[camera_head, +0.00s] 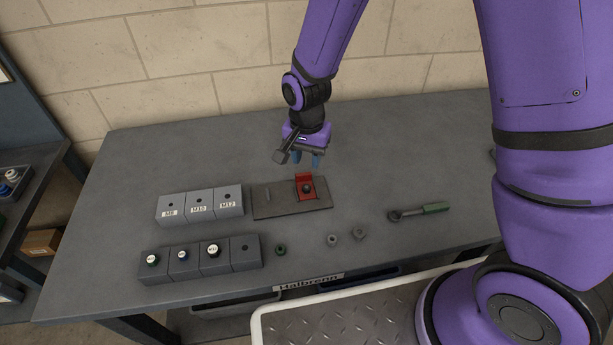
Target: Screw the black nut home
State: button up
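A small dark round part, apparently the black nut (307,188), sits at the red bracket (305,178). The bracket stands on a grey-brown plate (272,204) on the table. I cannot tell how far the nut is threaded, and its stud is not clear at this size. My gripper (308,160) points down above and just behind the red bracket, apart from it. Its two blue fingertips are spread with nothing visible between them. A small grey part juts from the gripper's left side.
Grey blocks (200,206) marked M8, M10 and M12 stand left of the plate. A green-dark nut (281,249), two grey nuts (333,239) and a green-handled wrench (420,211) lie on the table (420,150). The back right is clear.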

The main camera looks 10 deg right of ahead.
aim_at(307, 186)
jog(key=shift+f, duration=4.85)
jog(key=n, duration=2.4)
jog(key=shift+c, duration=0.5)
grip_shut()
